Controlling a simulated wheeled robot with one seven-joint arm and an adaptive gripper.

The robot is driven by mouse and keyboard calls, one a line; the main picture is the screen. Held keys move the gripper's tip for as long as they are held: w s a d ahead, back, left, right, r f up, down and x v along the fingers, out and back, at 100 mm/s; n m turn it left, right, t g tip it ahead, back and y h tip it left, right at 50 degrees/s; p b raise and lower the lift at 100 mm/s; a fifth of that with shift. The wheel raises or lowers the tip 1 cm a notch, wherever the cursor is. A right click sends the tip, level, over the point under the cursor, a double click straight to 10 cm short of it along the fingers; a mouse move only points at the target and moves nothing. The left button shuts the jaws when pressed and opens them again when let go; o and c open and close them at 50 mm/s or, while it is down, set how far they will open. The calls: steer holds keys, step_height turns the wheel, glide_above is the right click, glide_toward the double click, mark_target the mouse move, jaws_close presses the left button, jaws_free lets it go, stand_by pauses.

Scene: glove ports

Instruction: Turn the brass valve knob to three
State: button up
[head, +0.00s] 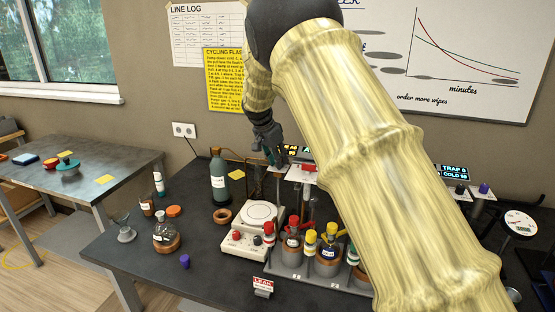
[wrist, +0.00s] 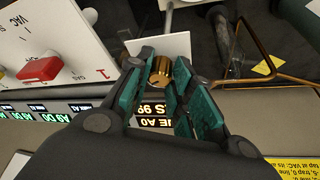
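The brass valve knob (wrist: 160,72) is small, ridged and gold-coloured, in front of a white plate in the wrist view. My gripper (wrist: 163,78) has dark fingers with teal pads, which stand apart on either side of the knob. I cannot tell whether the pads touch it. The knob's scale and pointer are not readable. In the head view my gripper (head: 272,153) reaches down behind the bench equipment; the knob cannot be made out there.
A white panel with a red handle (wrist: 40,69) stands left of my gripper in the wrist view. A brown-framed glass piece (wrist: 250,55) is at right. In the head view, a hotplate (head: 258,216), a dark bottle (head: 219,175) and capped bottles (head: 328,256) crowd the bench.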

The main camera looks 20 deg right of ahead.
steer(key=o, duration=0.4)
steer(key=shift+r, duration=0.1)
